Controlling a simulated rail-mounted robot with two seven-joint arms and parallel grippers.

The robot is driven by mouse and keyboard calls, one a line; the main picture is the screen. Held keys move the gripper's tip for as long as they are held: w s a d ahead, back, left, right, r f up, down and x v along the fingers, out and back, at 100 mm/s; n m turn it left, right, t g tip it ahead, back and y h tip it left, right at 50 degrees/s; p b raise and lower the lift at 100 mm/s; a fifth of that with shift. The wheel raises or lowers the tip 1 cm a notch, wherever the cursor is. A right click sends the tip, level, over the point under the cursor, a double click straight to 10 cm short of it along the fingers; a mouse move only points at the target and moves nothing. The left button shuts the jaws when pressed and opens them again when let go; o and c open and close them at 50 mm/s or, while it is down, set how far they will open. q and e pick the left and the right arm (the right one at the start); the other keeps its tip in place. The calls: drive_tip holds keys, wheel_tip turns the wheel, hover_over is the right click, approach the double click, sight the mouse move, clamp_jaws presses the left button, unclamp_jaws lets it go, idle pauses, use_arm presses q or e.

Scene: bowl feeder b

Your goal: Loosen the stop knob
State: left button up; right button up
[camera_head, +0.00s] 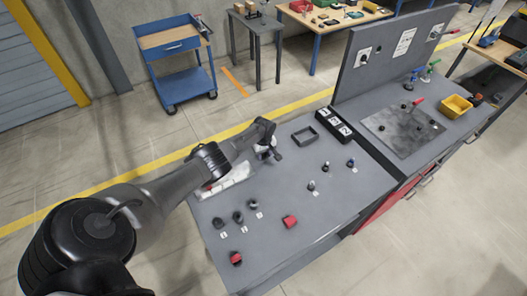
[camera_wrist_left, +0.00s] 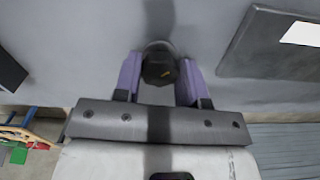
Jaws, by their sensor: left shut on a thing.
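The knob is not clear there, as the gripper and wrist cover that spot. My right gripper is in neither view.
A black block with white labels (camera_head: 333,126) and an open grey tray (camera_head: 305,137) stand right of the gripper. Small dark parts and a red piece (camera_head: 290,221) lie toward the front. A grey upright panel (camera_head: 390,52) and yellow bin (camera_head: 456,106) are farther right.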

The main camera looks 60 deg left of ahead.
use_arm(q)
drive_tip(key=shift+n+p, duration=0.4)
drive_tip(key=shift+n, duration=1.4)
drive_tip(key=o, duration=0.9)
drive_tip(key=shift+o, duration=0.2)
